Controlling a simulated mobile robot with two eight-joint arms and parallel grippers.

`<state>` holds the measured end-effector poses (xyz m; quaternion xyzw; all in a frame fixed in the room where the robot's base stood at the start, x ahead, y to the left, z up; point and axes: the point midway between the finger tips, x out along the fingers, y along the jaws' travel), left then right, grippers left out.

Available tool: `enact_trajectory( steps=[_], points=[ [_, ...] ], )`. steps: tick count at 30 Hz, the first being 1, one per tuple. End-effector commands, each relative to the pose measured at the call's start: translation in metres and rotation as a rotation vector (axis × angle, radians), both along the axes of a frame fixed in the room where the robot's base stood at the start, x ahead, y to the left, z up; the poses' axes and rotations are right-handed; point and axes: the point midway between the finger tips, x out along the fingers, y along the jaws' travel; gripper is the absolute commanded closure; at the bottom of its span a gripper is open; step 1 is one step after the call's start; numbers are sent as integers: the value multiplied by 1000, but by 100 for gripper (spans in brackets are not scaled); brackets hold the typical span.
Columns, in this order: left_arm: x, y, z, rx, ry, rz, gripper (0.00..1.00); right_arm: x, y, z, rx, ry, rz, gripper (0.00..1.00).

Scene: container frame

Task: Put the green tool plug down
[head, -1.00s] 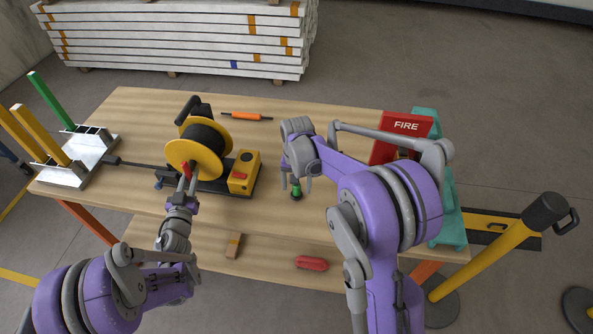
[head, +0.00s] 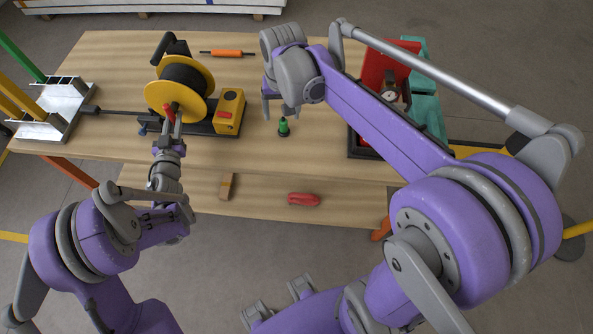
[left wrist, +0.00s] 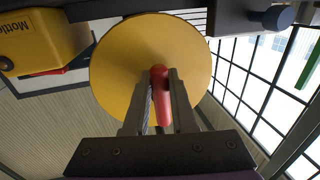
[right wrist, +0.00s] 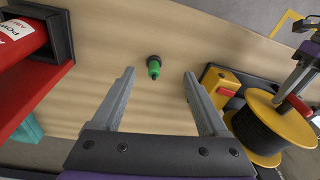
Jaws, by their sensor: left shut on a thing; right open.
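The green tool plug (head: 284,127) stands upright on its dark base on the wooden table, right of the cable reel. It also shows in the right wrist view (right wrist: 154,68), apart from both fingers. My right gripper (head: 277,108) is open and empty above and behind the plug, its two spread fingers clear in the right wrist view (right wrist: 159,76). My left gripper (head: 168,126) is shut on the red handle (left wrist: 161,92) at the front of the yellow cable reel (head: 179,88). The handle sits between its fingers in the left wrist view (left wrist: 159,98).
A yellow box (head: 230,106) is beside the reel. An orange-handled tool (head: 228,53) lies at the back. A red case (head: 404,62) stands at the right; a red object (head: 304,199) lies on the lower shelf. The table around the plug is clear.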

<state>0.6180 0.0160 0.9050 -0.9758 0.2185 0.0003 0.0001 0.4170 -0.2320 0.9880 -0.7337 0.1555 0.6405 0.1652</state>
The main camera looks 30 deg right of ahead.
Motion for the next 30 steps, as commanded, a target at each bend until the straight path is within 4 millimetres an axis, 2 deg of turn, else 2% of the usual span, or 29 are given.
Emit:
enact_trajectory(
  steps=[1,7,15,21,30],
  points=[
    [0,1,0,0,0,1,100,-17,7,1,-6,-25,36,23],
    [0,1,0,0,0,1,100,-74,29,-3,-40,-133,183,23],
    [0,1,0,0,0,1,100,-141,48,-29,-91,-267,356,23],
    [0,1,0,0,0,1,100,-165,55,-46,-116,-321,427,23],
    [0,0,0,0,0,1,100,-171,56,-50,-123,-336,445,23]
  ],
)
